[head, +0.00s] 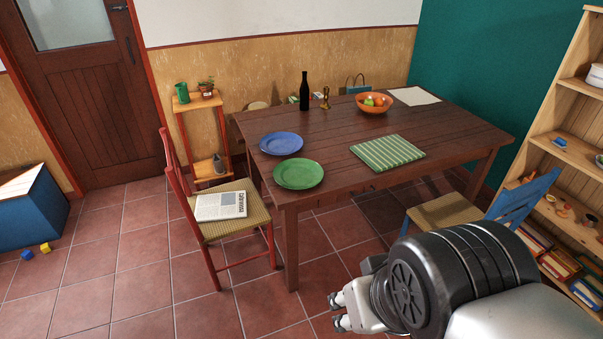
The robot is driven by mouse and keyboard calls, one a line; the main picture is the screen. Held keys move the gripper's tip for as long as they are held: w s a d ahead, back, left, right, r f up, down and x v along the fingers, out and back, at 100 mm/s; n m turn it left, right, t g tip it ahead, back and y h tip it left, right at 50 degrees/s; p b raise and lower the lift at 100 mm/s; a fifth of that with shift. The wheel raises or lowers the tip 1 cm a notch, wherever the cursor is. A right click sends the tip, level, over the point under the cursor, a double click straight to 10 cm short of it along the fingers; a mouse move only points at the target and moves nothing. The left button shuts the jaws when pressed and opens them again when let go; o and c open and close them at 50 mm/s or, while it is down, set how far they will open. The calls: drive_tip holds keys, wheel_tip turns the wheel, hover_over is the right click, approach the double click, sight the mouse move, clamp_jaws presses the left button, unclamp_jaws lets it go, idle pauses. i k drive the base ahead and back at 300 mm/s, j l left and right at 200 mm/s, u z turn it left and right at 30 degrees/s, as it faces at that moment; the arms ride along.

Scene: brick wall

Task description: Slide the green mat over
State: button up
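A green mat (387,153) with pale stripes lies flat on the right front part of the dark wooden table (345,130). It lies apart from the green plate (298,174) to its left, near the table's front edge. My gripper (337,311) shows at the bottom of the head view, in front of the table and well away from the mat. Its fingertips point left and a gap shows between them. It holds nothing that I can see.
A blue plate (281,143), a dark bottle (304,91), a brass candlestick (326,98), an orange fruit bowl (374,102) and a white sheet (414,96) are on the table. A red chair (179,165) with a newspaper (221,205) stands left; a blue chair (520,198) stands right.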

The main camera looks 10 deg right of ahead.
sight(386, 153)
drive_tip(key=i+l+u, duration=0.1)
drive_tip(key=i+l, duration=0.15)
drive_tip(key=i+l+u, duration=0.1)
drive_tip(key=i+l, duration=0.2)
drive_tip(key=i+l+u, duration=0.25)
drive_tip(key=i+l, duration=0.2)
drive_tip(key=l, duration=0.25)
drive_tip(key=i+l+u, duration=0.1)
drive_tip(key=i+l, duration=0.15)
drive_tip(key=l, duration=0.15)
drive_tip(key=i+l+u, duration=0.1)
drive_tip(key=l, duration=0.25)
drive_tip(key=i+l+u, duration=0.1)
drive_tip(key=i+l, duration=0.2)
drive_tip(key=i+l+u, duration=0.1)
drive_tip(key=l, duration=0.45)
drive_tip(key=i, duration=0.05)
